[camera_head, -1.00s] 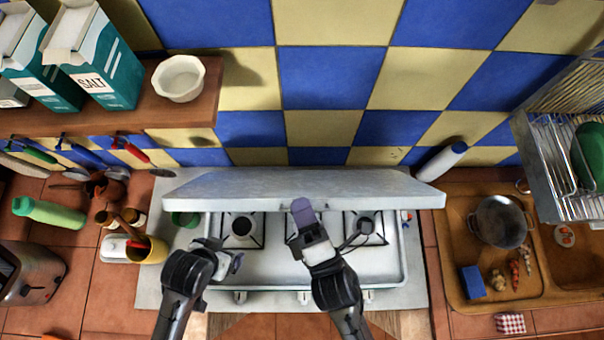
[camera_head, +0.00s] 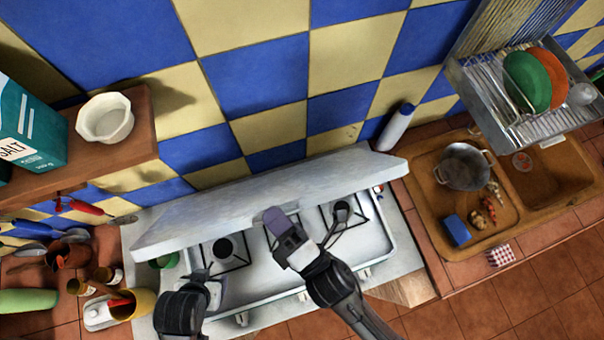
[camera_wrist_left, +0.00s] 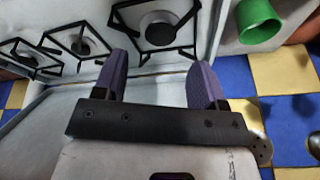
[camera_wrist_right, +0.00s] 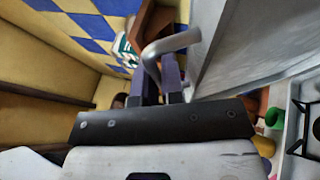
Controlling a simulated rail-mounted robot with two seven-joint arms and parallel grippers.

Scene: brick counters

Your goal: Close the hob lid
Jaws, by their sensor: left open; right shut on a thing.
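The hob lid (camera_head: 265,206), a pale grey panel, stands raised along the back of the white hob (camera_head: 272,273), tilted over its rear part. The hob's burners show below it and also in the left wrist view (camera_wrist_left: 88,40). My right gripper (camera_head: 277,218) is at the lid's front edge. In the right wrist view its purple fingers (camera_wrist_right: 160,80) are shut on the lid's metal handle (camera_wrist_right: 168,46), beside the lid panel (camera_wrist_right: 250,45). My left gripper (camera_head: 215,285) is open and empty over the hob's front left; its spread fingers show in the left wrist view (camera_wrist_left: 160,82).
A green cup (camera_head: 165,260) stands by the hob's left side, with a yellow mug (camera_head: 135,303) nearby. A white bottle (camera_head: 397,127) stands behind the lid's right end. The sink (camera_head: 540,185) and dish rack (camera_head: 520,100) are at right. A shelf (camera_head: 130,150) overhangs the left.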

